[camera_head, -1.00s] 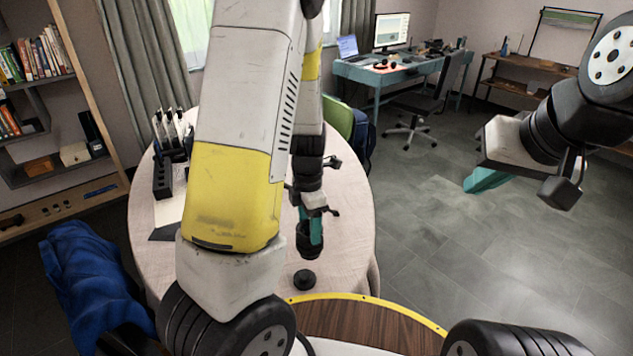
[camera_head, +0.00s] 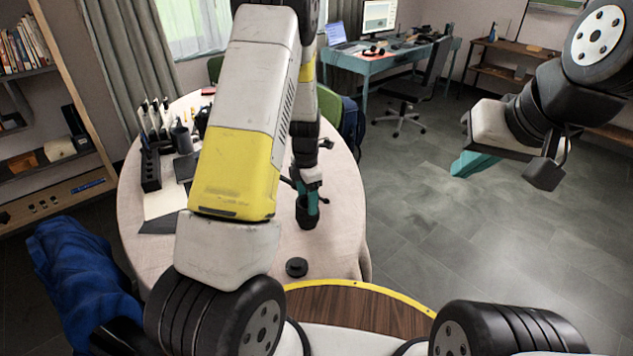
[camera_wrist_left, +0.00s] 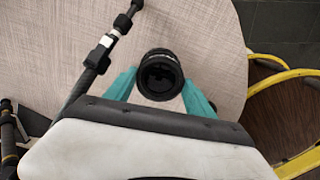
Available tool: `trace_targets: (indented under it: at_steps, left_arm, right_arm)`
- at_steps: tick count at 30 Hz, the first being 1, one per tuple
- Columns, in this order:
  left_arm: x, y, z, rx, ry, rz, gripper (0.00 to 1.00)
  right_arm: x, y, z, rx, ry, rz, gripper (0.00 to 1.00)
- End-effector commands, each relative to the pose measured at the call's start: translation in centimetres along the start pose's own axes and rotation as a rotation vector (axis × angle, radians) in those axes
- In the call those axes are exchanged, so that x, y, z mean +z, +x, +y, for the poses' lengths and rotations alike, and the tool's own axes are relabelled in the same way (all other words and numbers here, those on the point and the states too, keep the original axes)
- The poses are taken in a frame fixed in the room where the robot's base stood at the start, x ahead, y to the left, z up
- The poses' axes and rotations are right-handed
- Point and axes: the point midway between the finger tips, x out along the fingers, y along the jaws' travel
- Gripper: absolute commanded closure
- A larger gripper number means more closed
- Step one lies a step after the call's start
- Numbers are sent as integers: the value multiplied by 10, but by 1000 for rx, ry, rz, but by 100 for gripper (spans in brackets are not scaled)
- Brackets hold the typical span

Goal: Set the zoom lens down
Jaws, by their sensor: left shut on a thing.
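A small black round piece (camera_head: 296,267) lies on the table nearer to me. A black rod with a pale joint (camera_wrist_left: 102,50) stands left of the lens in the wrist view. A dark holder (camera_head: 151,170) and a mug (camera_head: 181,139) are at the table's left. Cloth right of the lens is clear.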

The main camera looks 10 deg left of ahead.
Motion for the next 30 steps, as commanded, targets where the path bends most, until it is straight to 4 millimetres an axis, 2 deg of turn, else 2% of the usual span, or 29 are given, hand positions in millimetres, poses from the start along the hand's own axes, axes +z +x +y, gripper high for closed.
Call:
trace_targets:
  at_steps: [6,7,10,19,22,26,30]
  left_arm:
    - [0,0,0,1,0,-1,82]
    - [0,1,0,0,0,0,33]
    - [0,1,0,0,0,0,15]
    - [0,0,0,0,1,0,15]
    - [1,-6,0,1,1,-1,15]
    - [2,-25,0,3,2,-3,15]
    - [2,-56,0,4,2,-4,15]
  right_arm:
    - [0,0,0,0,0,0,100]
    - [0,0,0,0,0,0,100]
    - [0,0,0,0,0,0,100]
    - [0,0,0,0,0,0,100]
    - [0,0,0,0,0,0,100]
    - [0,0,0,0,0,0,100]
    - [0,0,0,0,0,0,100]
